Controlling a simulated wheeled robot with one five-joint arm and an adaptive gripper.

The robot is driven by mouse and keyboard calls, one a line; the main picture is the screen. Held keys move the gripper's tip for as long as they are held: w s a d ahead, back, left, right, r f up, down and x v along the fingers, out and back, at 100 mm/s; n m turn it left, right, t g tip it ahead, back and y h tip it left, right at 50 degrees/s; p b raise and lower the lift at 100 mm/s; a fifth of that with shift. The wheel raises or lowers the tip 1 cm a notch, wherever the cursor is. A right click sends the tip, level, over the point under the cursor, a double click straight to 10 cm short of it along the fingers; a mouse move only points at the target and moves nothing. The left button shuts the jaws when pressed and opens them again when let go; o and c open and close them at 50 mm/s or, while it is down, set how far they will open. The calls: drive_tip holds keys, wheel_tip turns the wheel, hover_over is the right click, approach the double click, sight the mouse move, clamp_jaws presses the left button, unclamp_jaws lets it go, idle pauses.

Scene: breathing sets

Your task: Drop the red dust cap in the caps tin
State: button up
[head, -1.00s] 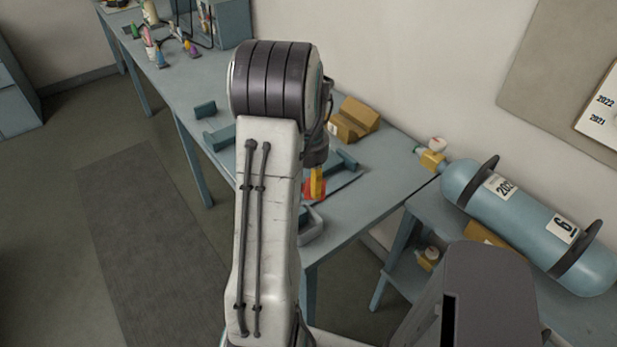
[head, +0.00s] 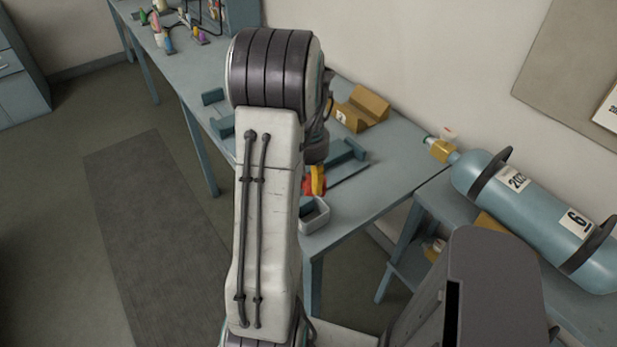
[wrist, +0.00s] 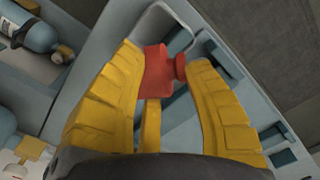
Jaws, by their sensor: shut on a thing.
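The red dust cap (wrist: 157,76) is between the yellow fingers of my gripper (wrist: 166,66) in the wrist view. My gripper is shut on it. In the head view the yellow and red of my gripper (head: 318,180) show just right of my arm, and the arm hides part of them. A small pale grey open tin (head: 316,218) stands near the table's front corner, just below the gripper in the picture. Its rim shows beyond the cap in the wrist view (wrist: 143,22). The cap appears above or beside the tin; I cannot tell its exact height.
The blue-grey table (head: 385,182) holds blue cradles (head: 345,151) and a tan block (head: 362,107) behind the gripper. A blue cylinder (head: 535,205) lies on a stand at the right. Several small coloured items sit at the table's far end. Bare table lies right of the tin.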

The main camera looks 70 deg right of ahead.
drive_tip(key=shift+f+b, duration=2.05)
drive_tip(key=shift+f, duration=0.75)
drive_tip(key=o, duration=1.1)
drive_tip(key=shift+o, duration=0.2)
wheel_tip(320, 180, up, 12)
